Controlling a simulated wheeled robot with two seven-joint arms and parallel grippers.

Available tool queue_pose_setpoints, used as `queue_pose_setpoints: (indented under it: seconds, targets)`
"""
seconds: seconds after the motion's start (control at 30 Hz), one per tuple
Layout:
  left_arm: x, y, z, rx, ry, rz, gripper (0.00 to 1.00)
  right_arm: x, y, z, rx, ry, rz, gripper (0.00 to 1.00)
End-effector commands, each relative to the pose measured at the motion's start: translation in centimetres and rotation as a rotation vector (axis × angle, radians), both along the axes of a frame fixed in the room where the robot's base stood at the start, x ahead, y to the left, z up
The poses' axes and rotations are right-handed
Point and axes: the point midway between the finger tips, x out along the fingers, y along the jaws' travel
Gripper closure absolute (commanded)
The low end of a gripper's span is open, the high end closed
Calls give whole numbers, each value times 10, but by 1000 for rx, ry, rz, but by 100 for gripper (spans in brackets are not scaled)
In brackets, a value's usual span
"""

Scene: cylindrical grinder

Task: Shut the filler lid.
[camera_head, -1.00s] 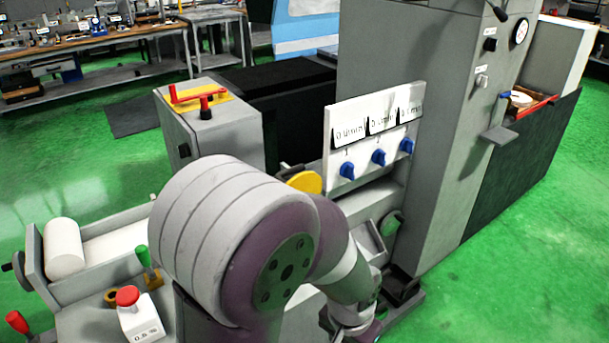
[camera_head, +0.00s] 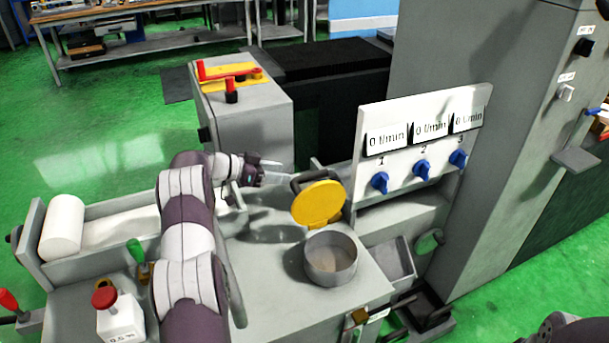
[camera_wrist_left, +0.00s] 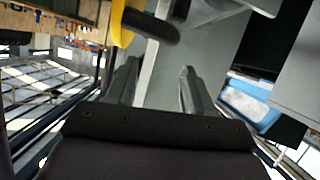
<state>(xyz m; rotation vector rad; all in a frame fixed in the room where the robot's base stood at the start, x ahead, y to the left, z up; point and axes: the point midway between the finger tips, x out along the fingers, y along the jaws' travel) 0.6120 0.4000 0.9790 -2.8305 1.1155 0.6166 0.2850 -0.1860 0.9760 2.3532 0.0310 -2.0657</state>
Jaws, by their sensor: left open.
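The filler lid is a yellow disc (camera_head: 318,204) with a dark handle (camera_head: 306,181). It stands open, tilted up behind the round grey filler neck (camera_head: 331,262), whose mouth is uncovered. My left gripper (camera_head: 283,178) is open and empty, just left of the lid near its handle. In the left wrist view, the fingers (camera_wrist_left: 158,76) are apart with nothing between them. The yellow lid (camera_wrist_left: 121,22) and its dark handle (camera_wrist_left: 151,26) show ahead of them at the top. I cannot tell whether a finger touches the handle. My right gripper is out of view.
A white panel (camera_head: 424,118) with blue knobs stands right of the lid. A box with a red crank (camera_head: 228,72) is behind. A red-button box (camera_head: 118,315) and green lever (camera_head: 137,250) are at the front left. The grey top around the neck is mostly clear.

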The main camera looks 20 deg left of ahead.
Motion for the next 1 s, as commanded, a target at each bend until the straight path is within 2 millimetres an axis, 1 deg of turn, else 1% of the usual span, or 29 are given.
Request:
queue_pose_setpoints:
  seconds: [0.03, 0.1, 0.2, 0.3, 0.43, 0.7, 0.73, 0.77, 0.8, 0.87, 0.9, 1.0]
  targets:
    - [9, -11, -5, -4, 3, -3, 47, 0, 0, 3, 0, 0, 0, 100]
    - [21, -23, -12, -1, 2, -3, 47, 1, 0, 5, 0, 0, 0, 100]
    - [37, -38, -21, -2, 1, -3, 47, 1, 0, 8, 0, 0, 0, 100]
    - [48, -48, -28, 0, 1, -2, 47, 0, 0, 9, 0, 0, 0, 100]
    - [56, -56, -33, 0, 0, -1, 47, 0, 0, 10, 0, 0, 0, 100]
    - [58, -57, -33, 0, -1, 1, 47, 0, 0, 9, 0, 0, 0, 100]
    - [58, -57, -33, 0, -1, 1, 54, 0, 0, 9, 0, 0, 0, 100]
    - [58, -57, -33, 0, -1, 1, 64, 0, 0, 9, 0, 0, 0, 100]
    - [58, -57, -33, 0, -1, 1, 77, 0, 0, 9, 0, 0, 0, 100]
    - [58, -57, -33, 0, -1, 1, 96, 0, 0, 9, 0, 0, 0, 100]
    - [58, -57, -33, 0, -1, 1, 100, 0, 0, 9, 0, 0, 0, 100]
    - [58, -57, -33, 0, -1, 1, 100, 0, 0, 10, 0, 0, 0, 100]
